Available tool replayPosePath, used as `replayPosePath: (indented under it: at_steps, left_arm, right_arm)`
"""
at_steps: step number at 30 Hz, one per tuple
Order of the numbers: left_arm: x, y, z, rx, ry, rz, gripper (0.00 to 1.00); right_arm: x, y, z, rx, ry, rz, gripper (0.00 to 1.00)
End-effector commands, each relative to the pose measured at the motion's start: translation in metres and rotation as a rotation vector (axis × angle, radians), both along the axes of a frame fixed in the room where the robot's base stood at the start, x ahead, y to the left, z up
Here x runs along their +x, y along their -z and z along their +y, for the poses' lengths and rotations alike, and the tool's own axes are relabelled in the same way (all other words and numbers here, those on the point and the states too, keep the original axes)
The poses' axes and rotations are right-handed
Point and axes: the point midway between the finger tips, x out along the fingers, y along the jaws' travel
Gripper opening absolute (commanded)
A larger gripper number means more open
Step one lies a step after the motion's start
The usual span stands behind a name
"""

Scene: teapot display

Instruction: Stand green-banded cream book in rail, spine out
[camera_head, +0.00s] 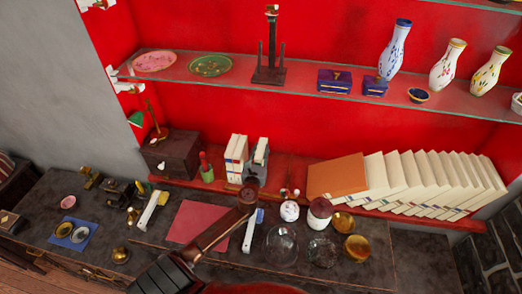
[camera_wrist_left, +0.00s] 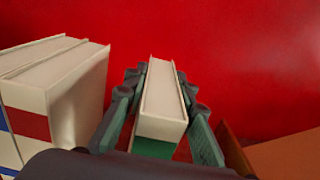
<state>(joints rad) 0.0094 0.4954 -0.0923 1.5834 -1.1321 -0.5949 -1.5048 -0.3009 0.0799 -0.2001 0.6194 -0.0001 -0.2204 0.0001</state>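The green-banded cream book (camera_wrist_left: 163,95) stands upright between the fingers of my left gripper (camera_wrist_left: 163,85). The fingers lie close along both its sides and appear shut on it. Its green band (camera_wrist_left: 153,148) shows on the near face. In the head view the book (camera_head: 261,149) is at the lower red shelf, with my left gripper (camera_head: 254,172) in front of it. Two other cream books (camera_head: 236,150) stand just left of it, apart from it. I cannot clearly make out the rail. My right gripper is not in view.
An orange panel (camera_head: 337,176) and a row of leaning cream books (camera_head: 420,180) fill the shelf at right. A green cup (camera_head: 206,173) and dark box (camera_head: 171,153) are at left. Glass domes (camera_head: 282,243), jars and white-and-blue pieces crowd the counter below.

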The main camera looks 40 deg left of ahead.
Motion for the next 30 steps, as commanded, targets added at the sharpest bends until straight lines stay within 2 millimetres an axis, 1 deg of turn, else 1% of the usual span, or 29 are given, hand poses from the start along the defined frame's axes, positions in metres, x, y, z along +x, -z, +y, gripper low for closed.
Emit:
replayPosePath:
  at_steps: [1,7,18,20,23,30]
  left_arm:
    - [0.0,0.001,0.0,0.0,0.0,0.001,0.27]
    - [0.0,0.0,0.0,0.0,0.0,0.001,0.41]
    - [-0.002,-0.002,-0.001,0.0,0.001,0.001,0.41]
    - [-0.009,-0.001,-0.005,0.0,0.001,0.002,0.41]
    - [-0.024,-0.001,-0.013,-0.002,0.002,0.004,0.41]
    - [-0.069,-0.001,-0.038,-0.001,0.001,0.003,0.41]
  right_arm:
    - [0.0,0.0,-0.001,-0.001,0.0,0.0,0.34]
    - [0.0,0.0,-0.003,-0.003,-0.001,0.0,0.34]
    - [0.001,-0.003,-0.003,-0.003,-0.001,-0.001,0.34]
    - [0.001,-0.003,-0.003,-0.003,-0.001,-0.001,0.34]
    - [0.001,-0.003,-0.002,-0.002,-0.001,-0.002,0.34]
    - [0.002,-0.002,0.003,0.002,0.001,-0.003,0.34]
